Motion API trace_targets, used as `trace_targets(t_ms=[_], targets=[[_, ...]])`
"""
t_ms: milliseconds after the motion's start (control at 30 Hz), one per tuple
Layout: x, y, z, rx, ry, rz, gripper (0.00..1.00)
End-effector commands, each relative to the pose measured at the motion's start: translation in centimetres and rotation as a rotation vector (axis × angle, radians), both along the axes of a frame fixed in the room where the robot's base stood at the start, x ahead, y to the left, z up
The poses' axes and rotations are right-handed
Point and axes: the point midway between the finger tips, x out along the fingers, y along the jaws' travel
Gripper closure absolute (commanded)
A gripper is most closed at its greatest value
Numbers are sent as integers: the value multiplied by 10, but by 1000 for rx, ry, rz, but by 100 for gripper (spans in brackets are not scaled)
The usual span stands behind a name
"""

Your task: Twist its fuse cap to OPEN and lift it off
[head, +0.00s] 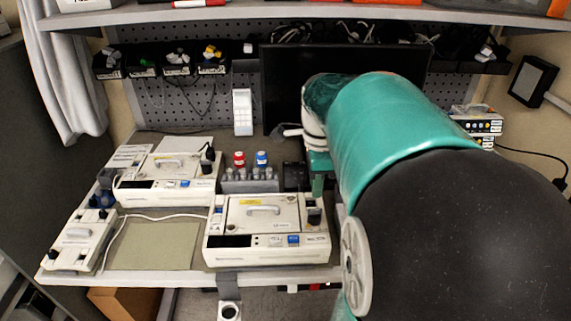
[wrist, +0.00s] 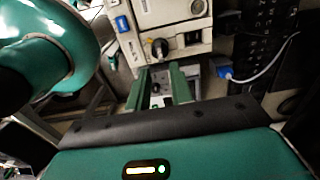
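A cream infusion pump (head: 268,228) with a top handle sits at the front middle of the bench in the head view. A black round knob or cap (head: 314,216) is at its right end; I cannot tell for sure that it is the fuse cap. In the wrist view, a black knob (wrist: 158,47) shows on a pale housing beyond the fingertips. My gripper (wrist: 162,78) is open, its two green fingers apart. A grey part with dark round details shows between them, apparently beyond. In the head view, my gripper (head: 318,188) is partly hidden by my arm, close behind the pump's right end.
A second pump (head: 170,178) stands behind to the left, and a narrow unit (head: 78,240) lies at the left edge. A rack with red and blue caps (head: 250,180) stands behind the front pump. A grey-green mat (head: 155,246) lies clear. A dark monitor (head: 285,90) stands behind.

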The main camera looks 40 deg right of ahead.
Motion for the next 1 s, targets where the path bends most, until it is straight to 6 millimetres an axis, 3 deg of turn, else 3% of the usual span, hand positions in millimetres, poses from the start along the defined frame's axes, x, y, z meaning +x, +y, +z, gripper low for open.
trace_targets(t_ms=[533, 1000], targets=[[-1, -1, -62, 1, 2, -2, 78], [0, -1, -72, 0, 0, 1, 80]])
